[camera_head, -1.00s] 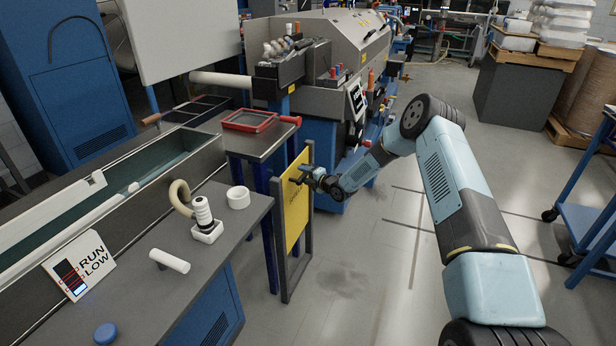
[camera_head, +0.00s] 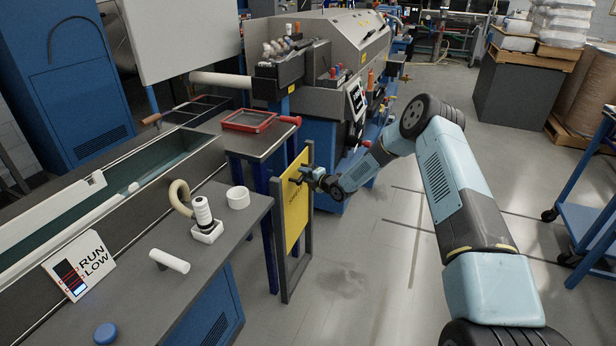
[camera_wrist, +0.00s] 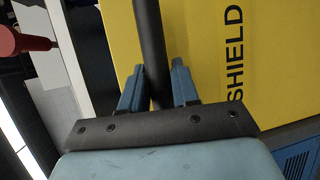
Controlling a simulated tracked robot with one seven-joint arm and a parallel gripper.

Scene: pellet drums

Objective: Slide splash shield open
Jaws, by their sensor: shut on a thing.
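The splash shield is a yellow panel (camera_head: 296,205) standing upright in a dark frame (camera_head: 280,240) beside the grey bench. In the wrist view the yellow panel (camera_wrist: 215,50) fills the right side and bears the word SHIELD. A dark round handle bar (camera_wrist: 150,45) runs in front of the panel. My gripper (camera_wrist: 158,88) is shut on this handle, one blue finger on each side of it. In the head view my gripper (camera_head: 303,175) reaches the shield's upper part from the right. The gripper's near body hides the handle's lower end.
The bench (camera_head: 150,290) left of the shield bears a white ring (camera_head: 238,197), a capped bottle (camera_head: 203,212) and a RUN LOW sign (camera_head: 78,265). A red-rimmed tray (camera_head: 248,121) lies behind. Open floor (camera_head: 350,280) lies right of the shield.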

